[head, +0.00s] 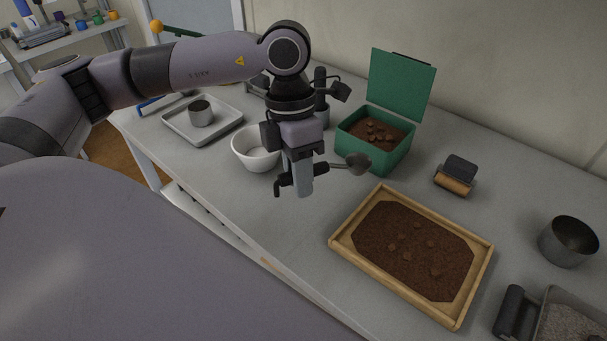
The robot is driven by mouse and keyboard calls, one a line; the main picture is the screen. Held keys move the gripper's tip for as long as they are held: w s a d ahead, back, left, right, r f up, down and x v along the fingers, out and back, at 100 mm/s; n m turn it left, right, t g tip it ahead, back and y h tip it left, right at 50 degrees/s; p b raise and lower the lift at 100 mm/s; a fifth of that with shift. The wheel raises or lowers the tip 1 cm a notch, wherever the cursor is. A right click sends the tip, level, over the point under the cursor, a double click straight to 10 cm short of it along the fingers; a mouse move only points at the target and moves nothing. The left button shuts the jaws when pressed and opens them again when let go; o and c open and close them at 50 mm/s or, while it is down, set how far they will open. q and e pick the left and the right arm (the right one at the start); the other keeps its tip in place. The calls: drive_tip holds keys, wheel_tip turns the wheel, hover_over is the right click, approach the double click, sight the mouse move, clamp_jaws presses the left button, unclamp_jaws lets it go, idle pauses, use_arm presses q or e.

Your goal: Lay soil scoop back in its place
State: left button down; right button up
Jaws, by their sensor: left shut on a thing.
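The soil scoop (358,163) has a small metal bowl and a dark handle. My left gripper (297,183) is shut on its handle and holds it above the table, with the bowl pointing right. The bowl shows in front of the green box (378,158), which has its lid up and holds brown soil with lumps. What lies in the bowl is too small to tell. My right gripper is not in the head view.
A white bowl (254,160) stands just left of my left gripper. A wooden tray of soil (338,243) lies at the front right. A metal cup (567,243), a brush-like block (456,175) and a grey pan (574,318) are further right. A pale tray (176,127) with a metal cup (201,114) is left.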

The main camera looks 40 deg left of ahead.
use_arm(q)
drive_tip(key=n, duration=0.1)
drive_tip(key=a+n+t, duration=0.1)
drive_tip(key=n, duration=0.1)
drive_tip(key=shift+w+b, duration=0.1)
drive_tip(key=shift+b, duration=0.2)
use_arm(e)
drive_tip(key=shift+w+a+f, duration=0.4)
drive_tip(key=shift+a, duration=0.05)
use_arm(q)
drive_tip(key=b, duration=0.4)
hover_over(298, 218)
drive_tip(key=f, duration=0.5)
drive_tip(key=shift+w+a+f, duration=0.1)
drive_tip(key=shift+a+f, duration=0.15)
drive_tip(key=shift+a, duration=0.15)
drive_tip(key=shift+f, duration=0.65)
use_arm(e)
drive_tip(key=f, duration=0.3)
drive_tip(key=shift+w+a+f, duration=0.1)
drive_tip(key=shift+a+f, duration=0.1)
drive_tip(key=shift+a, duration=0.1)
use_arm(q)
drive_tip(key=shift+f+b, duration=0.6)
drive_tip(key=shift+b, duration=0.1)
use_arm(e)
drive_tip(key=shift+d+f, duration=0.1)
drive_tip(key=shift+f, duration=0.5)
